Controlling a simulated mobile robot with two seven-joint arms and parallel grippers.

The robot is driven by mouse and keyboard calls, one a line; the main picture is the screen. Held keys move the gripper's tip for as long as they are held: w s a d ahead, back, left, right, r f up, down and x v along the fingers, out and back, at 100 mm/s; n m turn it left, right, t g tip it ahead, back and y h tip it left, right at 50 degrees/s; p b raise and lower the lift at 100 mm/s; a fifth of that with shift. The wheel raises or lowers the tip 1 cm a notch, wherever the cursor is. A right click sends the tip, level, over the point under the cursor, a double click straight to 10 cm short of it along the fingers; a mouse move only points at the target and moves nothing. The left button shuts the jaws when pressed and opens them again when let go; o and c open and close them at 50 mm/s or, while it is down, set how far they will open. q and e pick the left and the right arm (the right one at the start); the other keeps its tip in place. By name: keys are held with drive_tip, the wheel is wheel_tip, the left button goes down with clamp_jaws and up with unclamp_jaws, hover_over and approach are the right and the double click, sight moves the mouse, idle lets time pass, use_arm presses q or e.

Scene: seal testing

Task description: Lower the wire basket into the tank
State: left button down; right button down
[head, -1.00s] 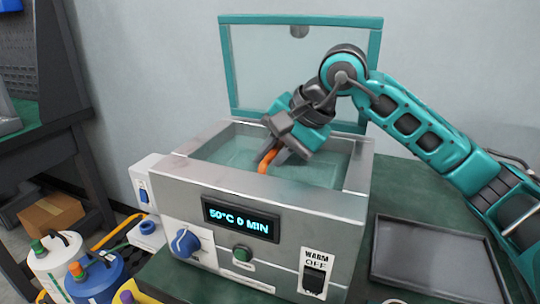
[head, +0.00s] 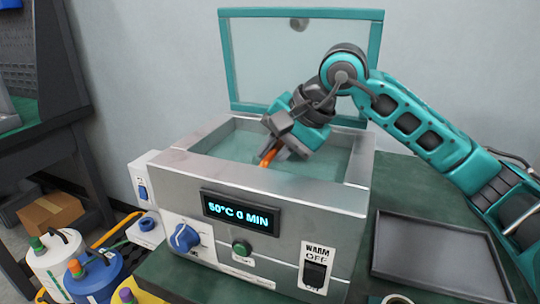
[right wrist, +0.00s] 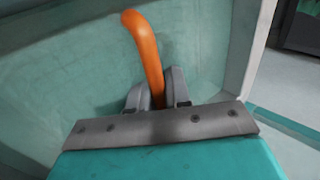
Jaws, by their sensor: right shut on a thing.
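The metal tank (head: 270,188) stands on the green bench with its glass lid (head: 290,65) raised behind it. Its display reads 50°C 0 MIN. My right gripper (head: 276,143) points down into the tank's opening. It is shut on an orange handle (head: 268,159), which also shows between the fingers in the right wrist view (right wrist: 146,50). The handle appears to be the wire basket's; the basket's wire body is not visible in either view. In the right wrist view my right gripper (right wrist: 158,98) has the tank's pale inner walls around it. My left gripper is not in view.
An empty grey tray (head: 432,258) lies on the bench right of the tank. Bottles (head: 95,280) with coloured caps stand at the lower left. A cardboard box (head: 52,212) sits on the lower left. The tank's front rim is close below the gripper.

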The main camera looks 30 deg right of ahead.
idle(0.3)
drive_tip(key=c, duration=1)
unclamp_jaws()
drive_tip(key=shift+f, duration=0.1)
use_arm(q)
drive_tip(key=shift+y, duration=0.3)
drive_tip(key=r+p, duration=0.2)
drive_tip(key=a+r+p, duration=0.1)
drive_tip(key=p, duration=0.2)
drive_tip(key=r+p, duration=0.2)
drive_tip(key=p, duration=0.1)
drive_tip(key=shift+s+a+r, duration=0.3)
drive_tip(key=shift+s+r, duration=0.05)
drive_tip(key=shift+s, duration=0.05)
use_arm(e)
wheel_tip(320, 180, up, 11)
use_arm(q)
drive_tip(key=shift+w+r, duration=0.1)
